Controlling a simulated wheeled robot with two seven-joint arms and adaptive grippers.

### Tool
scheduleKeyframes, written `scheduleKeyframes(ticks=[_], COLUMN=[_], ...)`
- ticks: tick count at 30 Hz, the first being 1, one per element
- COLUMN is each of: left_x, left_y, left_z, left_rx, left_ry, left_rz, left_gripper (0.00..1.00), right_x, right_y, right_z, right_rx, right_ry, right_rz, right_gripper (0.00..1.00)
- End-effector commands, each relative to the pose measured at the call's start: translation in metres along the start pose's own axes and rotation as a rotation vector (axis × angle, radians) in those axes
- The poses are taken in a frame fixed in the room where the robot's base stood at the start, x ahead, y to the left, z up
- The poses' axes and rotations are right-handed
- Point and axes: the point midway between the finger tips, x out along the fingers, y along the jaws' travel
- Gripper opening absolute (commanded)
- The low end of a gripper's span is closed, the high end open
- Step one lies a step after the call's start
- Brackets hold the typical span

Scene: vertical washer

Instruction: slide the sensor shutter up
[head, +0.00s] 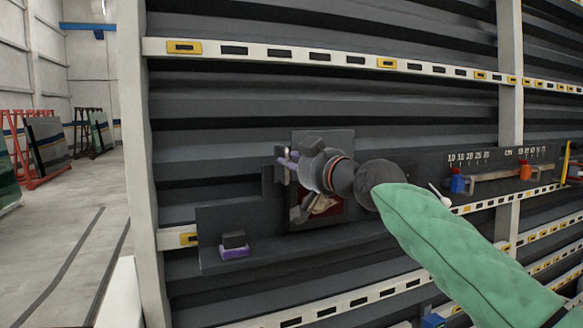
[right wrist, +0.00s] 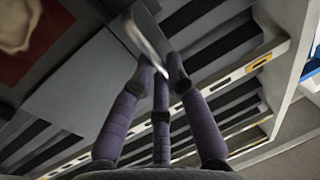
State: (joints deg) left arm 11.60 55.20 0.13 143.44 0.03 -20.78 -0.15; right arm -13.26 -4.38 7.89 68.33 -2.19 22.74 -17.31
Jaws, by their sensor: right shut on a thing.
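The sensor shutter appears to be the dark flat plate (head: 322,137) on the washer's wall, mostly hidden behind my right gripper. In the right wrist view it is a grey plate (right wrist: 85,85) with a slim metal handle (right wrist: 146,40). My right gripper (head: 284,160) comes in from the right in a green sleeve. Its purple fingers are closed around the handle, as the right wrist view also shows (right wrist: 161,68). A dark red area (head: 330,212) shows below the gripper, partly covered by it. My left gripper is not in view.
A dark ledge board runs under the plate, with a purple-based black block (head: 235,243) at its left. Blue (head: 458,181) and orange (head: 525,170) clamps sit on a scale at the right. A pale post (head: 137,150) and open floor lie left.

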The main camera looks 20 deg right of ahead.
Motion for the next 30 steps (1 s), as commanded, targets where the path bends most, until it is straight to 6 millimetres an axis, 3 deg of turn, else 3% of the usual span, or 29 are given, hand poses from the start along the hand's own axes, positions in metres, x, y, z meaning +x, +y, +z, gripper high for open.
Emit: scheduleKeyframes(ticks=[10,11,12,13,14,24,30], left_x=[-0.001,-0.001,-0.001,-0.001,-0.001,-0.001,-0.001], left_y=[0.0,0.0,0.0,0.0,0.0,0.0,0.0], left_z=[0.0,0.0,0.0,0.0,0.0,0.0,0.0], left_rx=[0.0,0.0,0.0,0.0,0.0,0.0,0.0], left_ry=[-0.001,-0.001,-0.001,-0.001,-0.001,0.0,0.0], left_rz=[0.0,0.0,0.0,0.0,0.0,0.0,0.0], left_gripper=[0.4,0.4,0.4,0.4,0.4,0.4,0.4], right_x=[-0.001,-0.001,-0.001,-0.001,-0.001,-0.002,-0.019], right_y=[0.0,0.0,0.0,0.0,0.0,0.0,0.0], right_z=[-0.004,-0.004,-0.003,-0.003,-0.003,-0.003,-0.004], right_rx=[0.0,0.001,0.0,0.0,0.0,0.0,0.0], right_ry=[0.004,0.004,0.004,0.004,0.003,0.002,0.004], right_rz=[0.001,0.001,0.001,0.001,0.001,0.0,0.001], right_gripper=[0.0,0.18,0.3,0.38,0.41,0.41,0.41])
